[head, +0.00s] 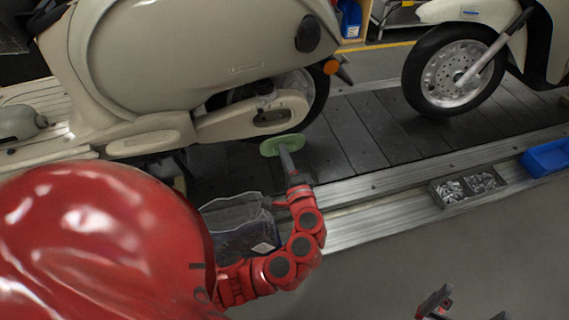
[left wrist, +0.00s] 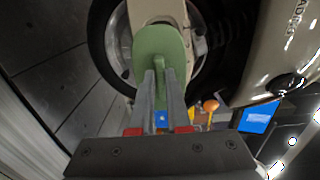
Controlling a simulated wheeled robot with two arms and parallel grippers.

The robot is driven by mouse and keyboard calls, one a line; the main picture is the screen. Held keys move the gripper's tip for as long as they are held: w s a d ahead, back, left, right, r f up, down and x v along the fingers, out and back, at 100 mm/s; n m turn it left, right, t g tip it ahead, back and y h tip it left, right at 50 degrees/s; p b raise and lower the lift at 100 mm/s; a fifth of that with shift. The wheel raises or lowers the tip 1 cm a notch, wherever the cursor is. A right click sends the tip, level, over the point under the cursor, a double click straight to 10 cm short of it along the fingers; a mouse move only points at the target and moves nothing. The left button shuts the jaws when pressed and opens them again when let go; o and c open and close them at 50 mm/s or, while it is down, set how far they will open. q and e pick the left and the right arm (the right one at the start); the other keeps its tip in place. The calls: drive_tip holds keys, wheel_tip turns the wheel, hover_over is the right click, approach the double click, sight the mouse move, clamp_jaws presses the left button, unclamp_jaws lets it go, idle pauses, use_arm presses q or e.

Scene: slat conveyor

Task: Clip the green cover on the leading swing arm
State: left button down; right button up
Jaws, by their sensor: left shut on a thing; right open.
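My left gripper (head: 286,158) is shut on the green cover (head: 271,146), a flat rounded piece with a rib pinched between the fingers. In the left wrist view the green cover (left wrist: 158,45) stands ahead of my left gripper (left wrist: 160,80). The cream swing arm (head: 238,122) is beside the rear wheel of the left scooter. My right gripper (head: 466,306) is open, partly in view at the bottom right.
The left scooter (head: 180,55) stands on the dark slat conveyor (head: 350,128). A second scooter's front wheel (head: 455,72) is at right. A divided parts tray (head: 466,188) and blue bin (head: 547,158) lie along the rail.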

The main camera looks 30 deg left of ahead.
use_arm(q)
drive_tip(key=p+x, duration=0.2)
drive_tip(key=x, duration=0.6)
drive_tip(key=shift+r, duration=0.15)
drive_tip(key=shift+s, duration=0.1)
idle(0.5)
drive_tip(key=shift+a, duration=0.25)
idle(0.4)
drive_tip(key=shift+x, duration=1.1)
drive_tip(key=shift+w, duration=0.2)
